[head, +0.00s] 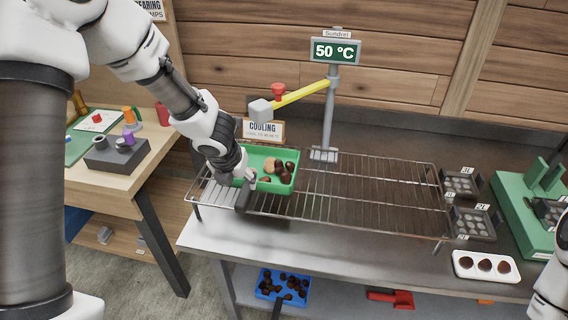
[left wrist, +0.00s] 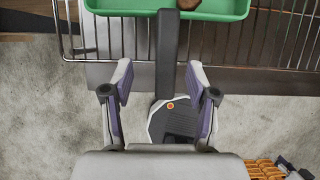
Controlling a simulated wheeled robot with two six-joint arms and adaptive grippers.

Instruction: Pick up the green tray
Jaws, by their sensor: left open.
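The green tray (head: 262,152) sits on the left part of the wire rack and holds several brown chestnuts and a paler lump. Its near wall also shows at the top of the left wrist view (left wrist: 225,10). A dark grey handle (left wrist: 167,45) sticks out from the tray's near side. My left gripper (head: 246,184) is at the tray's near left side and partly hides it and the handle. In the left wrist view the gripper (left wrist: 161,85) is open, with the handle's end between its fingers; contact cannot be told. My right gripper is out of view.
The wire rack (head: 370,200) is bare right of the tray. A yellow arm (head: 300,95) on a post with a 50 °C display (head: 335,51) overhangs the rack. A blue tray (head: 262,290) of chestnuts is below. A white plate (head: 486,277) stands right.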

